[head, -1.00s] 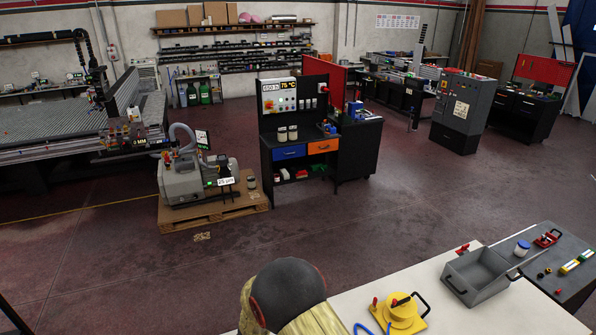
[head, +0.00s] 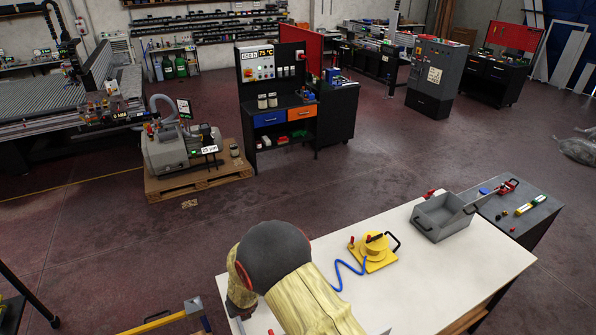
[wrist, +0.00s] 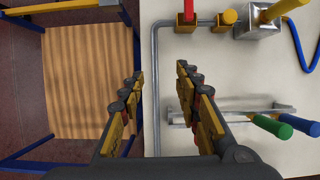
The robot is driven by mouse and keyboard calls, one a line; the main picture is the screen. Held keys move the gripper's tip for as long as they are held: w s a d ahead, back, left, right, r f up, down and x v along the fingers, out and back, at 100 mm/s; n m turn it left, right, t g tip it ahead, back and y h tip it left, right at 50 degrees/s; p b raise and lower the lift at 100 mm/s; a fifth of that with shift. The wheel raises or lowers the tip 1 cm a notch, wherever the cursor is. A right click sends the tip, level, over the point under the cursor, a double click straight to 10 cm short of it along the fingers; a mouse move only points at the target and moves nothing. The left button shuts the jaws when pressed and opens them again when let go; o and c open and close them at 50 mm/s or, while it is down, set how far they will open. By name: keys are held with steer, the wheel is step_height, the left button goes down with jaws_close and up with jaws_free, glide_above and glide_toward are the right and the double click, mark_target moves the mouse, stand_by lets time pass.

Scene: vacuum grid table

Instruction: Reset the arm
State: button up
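My gripper (wrist: 159,82) is open and empty in the wrist view, its two yellow and dark fingers apart. It hangs over the edge area of the white table (wrist: 225,160), with a grey metal pipe (wrist: 155,110) showing between and below the fingers. In the head view my arm, with a tan sleeve and dark rounded joint, covers part of the white table (head: 450,270), and the gripper itself is hidden there.
Right of the fingers lie a metal rack (wrist: 240,112), a green-handled tool (wrist: 272,125) and red and yellow valve handles (wrist: 228,17). A wooden-topped blue frame (wrist: 85,80) stands left. A yellow device (head: 373,250) and grey bin (head: 442,217) occupy the table's far side.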

steer(key=w+d+r+n+y, duration=0.1)
steer(key=d+r+n, duration=0.25)
steer(key=r, duration=0.65)
steer(key=d+r+n+y, duration=0.15)
steer(key=r+n, duration=0.25)
steer(key=r, duration=0.5)
steer(key=w+d+r+n+y, duration=0.1)
steer(key=d+r+n, duration=0.25)
steer(key=r, duration=0.65)
steer(key=s+d+r+n+t+h, duration=0.1)
steer(key=s+d+r+n+h, duration=0.1)
steer(key=s+d+r+n, duration=1.35)
steer(key=s+d+r+n+h, duration=0.2)
steer(key=s+d+n+h, duration=0.2)
steer(key=s+d, duration=1)
step_height(320, 180, down, 32)
steer(key=w+b, duration=0.1)
steer(key=b, duration=3)
steer(key=shift+w+d+b, duration=0.2)
steer(key=shift+d+b, duration=0.15)
steer(key=shift+d, duration=0.1)
steer(key=shift+y, duration=0.25)
